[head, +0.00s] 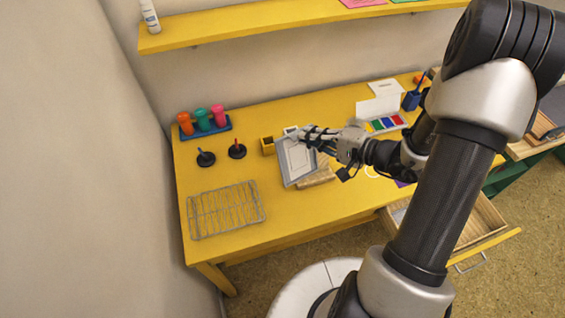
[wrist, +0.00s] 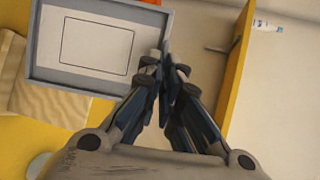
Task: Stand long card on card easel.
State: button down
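A white card face with a thin dark rectangle (head: 299,157) lies inside a grey frame (head: 287,173) in the middle of the desk. I cannot tell if this is the long card, or if the frame is the easel. In the wrist view the card face (wrist: 92,42) and the grey frame (wrist: 75,88) fill the upper left. My gripper (head: 306,134) is at the frame's far right corner, its fingertips (wrist: 166,66) close together at the frame's edge. I cannot tell whether something thin is between them. A wooden block (head: 318,178) sits beside the frame.
A wire rack (head: 226,209) stands at the front left of the yellow desk (head: 290,220). A paint set (head: 384,123) is to the right, above an open drawer (head: 478,222).

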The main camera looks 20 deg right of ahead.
jog(key=d+m+t+h, duration=0.2)
jog(key=d+h, duration=0.1)
jog(key=d, duration=0.3)
jog(key=shift+w+d+m, duration=0.25)
jog(key=shift+d+m, duration=0.05)
jog(key=shift+d, duration=0.1)
jog(key=shift+f+t+b, duration=0.2)
jog(key=shift+t+b, duration=0.1)
jog(key=shift+b, duration=0.4)
notch_tip(320, 180, down, 7)
jog(key=w+b, duration=0.2)
jog(key=b, duration=0.4)
jog(key=shift+f, duration=0.3)
dwell(0.3)
jog(key=c, duration=1.7)
grip_release()
